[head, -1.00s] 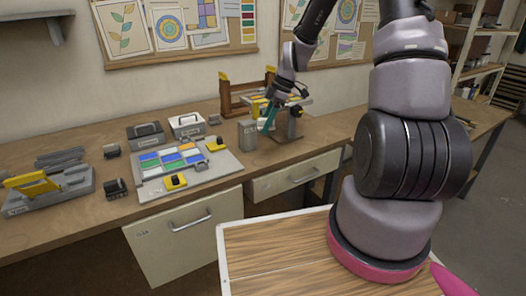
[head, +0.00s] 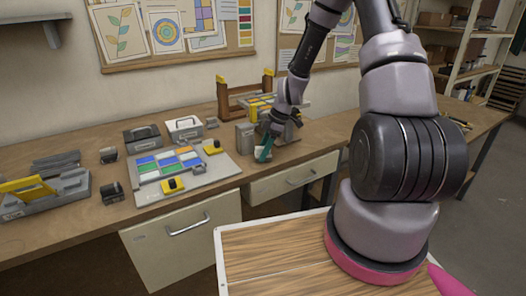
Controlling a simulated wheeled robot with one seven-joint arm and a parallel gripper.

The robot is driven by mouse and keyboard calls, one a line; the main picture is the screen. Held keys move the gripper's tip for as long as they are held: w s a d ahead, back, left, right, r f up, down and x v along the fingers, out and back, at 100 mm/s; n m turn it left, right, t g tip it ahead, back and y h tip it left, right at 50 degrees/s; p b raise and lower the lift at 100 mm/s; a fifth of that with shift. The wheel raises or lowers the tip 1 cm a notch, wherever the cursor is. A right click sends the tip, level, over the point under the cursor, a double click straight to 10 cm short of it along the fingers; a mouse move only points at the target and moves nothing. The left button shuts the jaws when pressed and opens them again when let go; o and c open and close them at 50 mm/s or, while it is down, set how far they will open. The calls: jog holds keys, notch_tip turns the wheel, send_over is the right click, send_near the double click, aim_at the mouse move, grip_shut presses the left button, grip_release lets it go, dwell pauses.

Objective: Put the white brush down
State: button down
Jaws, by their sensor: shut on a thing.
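My gripper (head: 267,142) is low over the bench's front part, right of the panel of coloured panes and in front of a grey metal box. It is shut on the white brush. The brush is mostly hidden at this size; a small pale part (head: 271,156) shows beside a teal piece (head: 263,152) at the fingertips. I cannot tell whether the brush touches the bench.
The grey metal box (head: 244,138) stands close behind my gripper. The panel of coloured panes (head: 215,182) lies to the left, with yellow-and-black blocks on it. A wooden rack (head: 233,100) stands behind. The wooden bench (head: 310,140) has bare room to the right.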

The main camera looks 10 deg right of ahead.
jog(key=shift+c, duration=1.5)
grip_release()
jog(key=shift+f, duration=0.1)
jog(key=s+d+r+m+t+h, duration=0.1)
jog(key=d+r+m, duration=0.15)
jog(key=r, duration=0.75)
jog(key=s+d+r+m+h, duration=0.1)
jog(key=s+d+r+m, duration=0.15)
jog(key=r, duration=0.65)
jog(key=s+r+m+t, duration=0.5)
jog(key=s+r+m, duration=1.1)
jog(key=s+r, duration=0.3)
jog(key=shift+d+r+t+h, duration=0.3)
jog(key=shift+d+r+t, duration=0.1)
jog(key=shift+r, duration=0.05)
